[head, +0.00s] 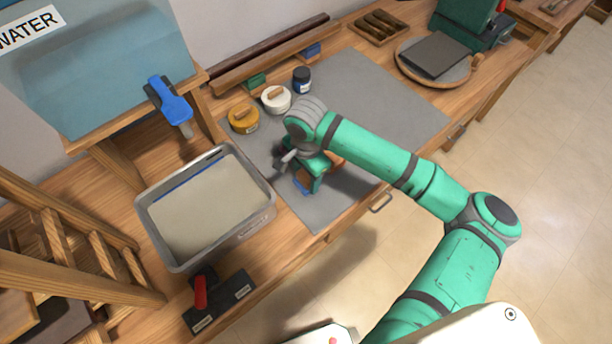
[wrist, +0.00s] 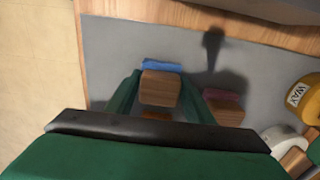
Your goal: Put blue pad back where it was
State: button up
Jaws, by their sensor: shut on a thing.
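A blue pad with a wooden block handle shows in the wrist view (wrist: 160,66), its handle (wrist: 160,88) between my two fingers. My gripper (wrist: 158,98) is shut on that handle. In the head view my gripper (head: 311,174) is low over the front of the grey mat, with a blue edge of the pad (head: 302,187) below it. I cannot tell whether the pad touches the mat. A pink pad with a wooden handle (wrist: 224,112) is beside it, mostly hidden in the head view. Another blue block (head: 312,50) is by the wooden rail at the back.
The grey mat (head: 375,95) is mostly bare to the right. A yellow tin (head: 243,118), a white tin (head: 276,99) and a dark jar (head: 302,80) stand behind my gripper. A green block (head: 256,80) is at the rail (head: 270,60). A grey tray (head: 265,222) is left.

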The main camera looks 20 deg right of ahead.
aim_at(306, 175)
jog(key=shift+f, duration=0.1)
jog(key=o, duration=1)
jog(key=shift+c, duration=0.2)
notch_tip(306, 175, up, 12)
dwell(0.3)
